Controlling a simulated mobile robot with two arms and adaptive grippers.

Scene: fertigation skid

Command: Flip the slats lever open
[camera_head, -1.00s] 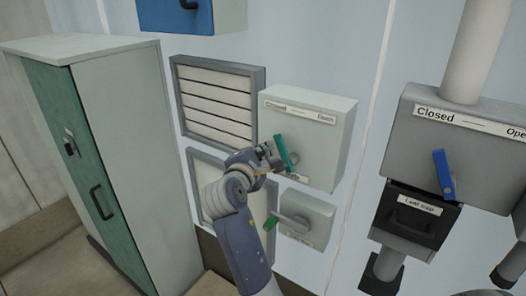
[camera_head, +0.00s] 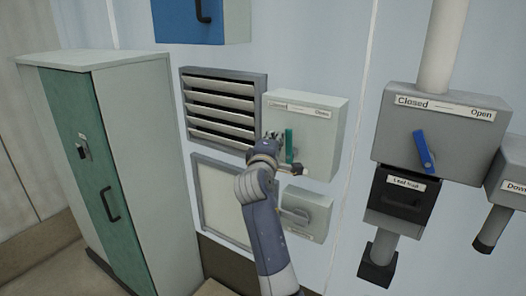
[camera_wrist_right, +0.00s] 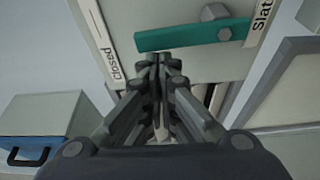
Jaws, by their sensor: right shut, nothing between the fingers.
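The teal slats lever (camera_head: 289,146) is on a pale grey box on the wall, under a strip reading Closed at left and Open at right. It points nearly straight up. The lever also shows in the right wrist view (camera_wrist_right: 190,36), with part of a "Slat" label beside it. My right gripper (camera_head: 272,137) is shut and empty, just left of the lever; in the right wrist view its fingertips (camera_wrist_right: 160,62) are close to the lever's free end. Whether they touch cannot be told. The slats (camera_head: 219,110) left of the box are tilted, with dark gaps between. My left gripper is not in view.
A smaller grey box (camera_head: 318,207) sits below, partly behind my right arm, beside a pale framed panel (camera_head: 218,200). A grey unit with a blue lever (camera_head: 424,152) is at right. A tall cabinet (camera_head: 147,150) stands at left, a blue box (camera_head: 230,22) above.

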